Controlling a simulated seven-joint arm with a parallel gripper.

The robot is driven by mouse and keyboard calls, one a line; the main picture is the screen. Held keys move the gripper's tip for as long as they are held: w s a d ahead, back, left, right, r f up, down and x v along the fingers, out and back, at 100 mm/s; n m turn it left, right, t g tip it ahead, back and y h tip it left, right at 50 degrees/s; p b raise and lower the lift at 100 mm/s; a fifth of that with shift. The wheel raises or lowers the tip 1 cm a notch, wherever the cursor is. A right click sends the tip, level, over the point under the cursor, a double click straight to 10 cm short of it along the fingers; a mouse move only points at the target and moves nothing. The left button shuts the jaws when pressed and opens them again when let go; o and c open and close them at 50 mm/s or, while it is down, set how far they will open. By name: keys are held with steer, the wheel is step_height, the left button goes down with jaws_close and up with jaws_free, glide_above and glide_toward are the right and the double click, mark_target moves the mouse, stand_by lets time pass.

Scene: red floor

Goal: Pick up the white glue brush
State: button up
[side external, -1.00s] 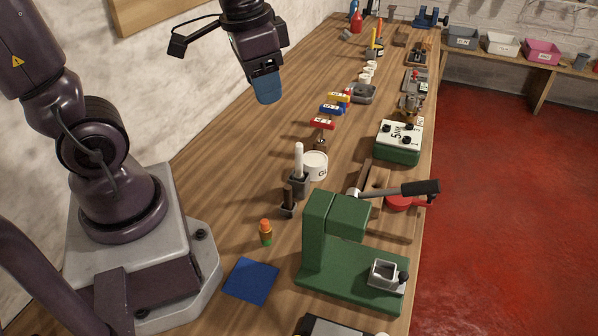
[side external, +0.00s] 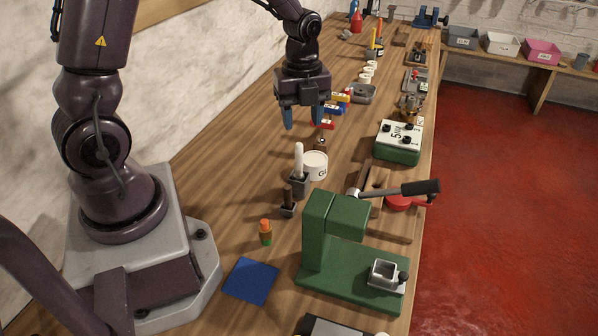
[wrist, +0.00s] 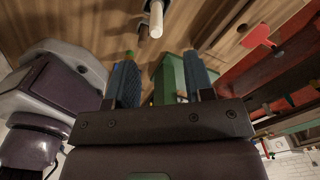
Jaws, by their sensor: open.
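The white glue brush (side external: 299,158) stands upright in a small dark holder (side external: 299,184), beside a white glue pot (side external: 316,166) on the wooden bench. Its white handle points up; its lower end is hidden in the holder. My gripper (side external: 303,118) is above and beyond the brush, pointing down, with its two blue fingers apart and nothing between them. In the wrist view, the white handle of the brush (wrist: 156,18) shows at the top, ahead of the gap between the open fingers (wrist: 160,65).
A second small holder with a dark handle (side external: 288,200) stands just in front. A green press (side external: 325,235) with a black-handled lever is to the right. An orange-topped bottle (side external: 265,232) and a blue pad (side external: 250,280) lie nearer. Colored labelled items (side external: 336,108) stand behind my gripper.

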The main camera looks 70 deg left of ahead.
mark_target(301, 145)
step_height(301, 145, down, 5)
steer(key=shift+r, duration=0.1)
steer(key=shift+s+a+f, duration=0.1)
steer(key=shift+a+f, duration=0.05)
steer(key=shift+f, duration=1.2)
steer(key=shift+s+a+f, duration=0.1)
steer(key=shift+a+f, duration=0.05)
steer(key=shift+f, duration=1.2)
jaws_close()
